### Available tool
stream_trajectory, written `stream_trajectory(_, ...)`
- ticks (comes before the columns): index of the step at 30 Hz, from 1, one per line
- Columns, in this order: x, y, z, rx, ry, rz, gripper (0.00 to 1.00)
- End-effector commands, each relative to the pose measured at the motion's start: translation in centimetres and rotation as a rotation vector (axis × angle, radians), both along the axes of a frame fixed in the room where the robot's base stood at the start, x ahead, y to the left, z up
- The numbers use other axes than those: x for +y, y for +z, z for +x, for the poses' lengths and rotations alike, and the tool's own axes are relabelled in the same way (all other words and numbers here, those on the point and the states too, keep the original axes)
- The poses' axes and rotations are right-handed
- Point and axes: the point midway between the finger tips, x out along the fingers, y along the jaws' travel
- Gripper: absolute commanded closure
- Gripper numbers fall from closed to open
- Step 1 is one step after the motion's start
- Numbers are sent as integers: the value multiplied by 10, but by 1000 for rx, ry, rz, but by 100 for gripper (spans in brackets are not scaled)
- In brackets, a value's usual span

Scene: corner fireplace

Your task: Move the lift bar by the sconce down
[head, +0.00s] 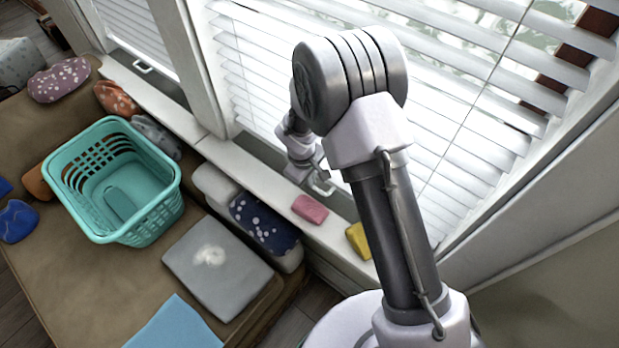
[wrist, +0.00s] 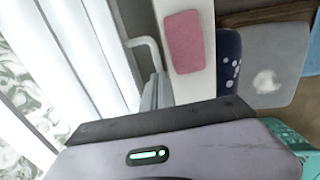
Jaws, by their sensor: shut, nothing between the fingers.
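A white lift bar (head: 322,188) is at the bottom of the blind (head: 450,90) in the right window, just above the sill. It also shows in the wrist view as a bent white bar (wrist: 150,48) beside the pale slats. A second lift bar (head: 142,67) is on the left window's blind. No sconce shows, so I cannot tell which bar is by it. My gripper (head: 317,176) is shut and empty, close to the nearer bar; my arm partly hides the area. I cannot tell whether they touch.
A pink block (head: 310,209) and a yellow block (head: 358,241) sit on the white sill (head: 262,190). Below is a brown sofa (head: 80,270) with a teal basket (head: 120,235), a grey cushion (head: 220,270) and a dark spotted cushion (head: 264,224). A wall bounds the right side.

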Motion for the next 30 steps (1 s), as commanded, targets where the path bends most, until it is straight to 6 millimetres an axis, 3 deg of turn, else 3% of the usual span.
stream_trajectory(5, 0, -4, 0, 0, 0, 0, 100)
stream_trajectory(11, 0, -29, 0, 0, 2, 0, 100)
stream_trajectory(20, 0, -24, 0, 0, 1, 1, 100)
stream_trajectory(23, 2, -9, 0, -1, 0, 1, 100)
stream_trajectory(30, 10, 63, -5, -4, -2, 2, 100)
